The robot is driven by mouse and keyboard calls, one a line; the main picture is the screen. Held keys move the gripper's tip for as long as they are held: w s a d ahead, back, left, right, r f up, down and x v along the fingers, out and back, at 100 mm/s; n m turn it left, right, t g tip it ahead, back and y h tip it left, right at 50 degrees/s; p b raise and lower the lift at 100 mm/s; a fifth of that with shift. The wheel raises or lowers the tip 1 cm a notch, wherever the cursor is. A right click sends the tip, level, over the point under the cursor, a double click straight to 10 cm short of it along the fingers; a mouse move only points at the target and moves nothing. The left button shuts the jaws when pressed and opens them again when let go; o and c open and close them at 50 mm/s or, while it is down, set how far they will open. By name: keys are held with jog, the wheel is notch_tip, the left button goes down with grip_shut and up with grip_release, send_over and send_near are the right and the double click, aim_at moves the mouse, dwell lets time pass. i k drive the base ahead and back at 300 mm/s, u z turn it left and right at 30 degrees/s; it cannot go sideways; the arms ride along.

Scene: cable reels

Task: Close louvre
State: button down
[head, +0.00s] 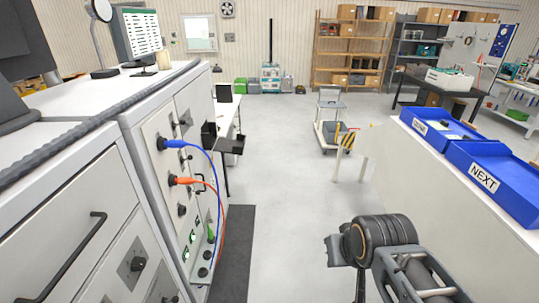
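No louvre can be made out for certain. The left cabinet's front panel (163,150) carries knobs, switches, a blue cable (205,152) and an orange cable (215,190). A black box with a flat dark flap (230,146) juts out from the panel's far end; whether it is a louvre, I cannot tell. My arm reaches in from the bottom right, and its dark end (345,262) hangs over the floor, well right of the panel and apart from it. The fingers cannot be made out, so open or shut does not show.
A white counter (420,190) with blue trays (490,178), one marked NEXT, stands on the right. The grey aisle floor (290,210) between is clear. A dark mat (236,250) lies along the cabinet.

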aim_at(236, 147)
jog(key=z, duration=0.25)
jog(key=i, duration=2.75)
jog(key=u, duration=4.15)
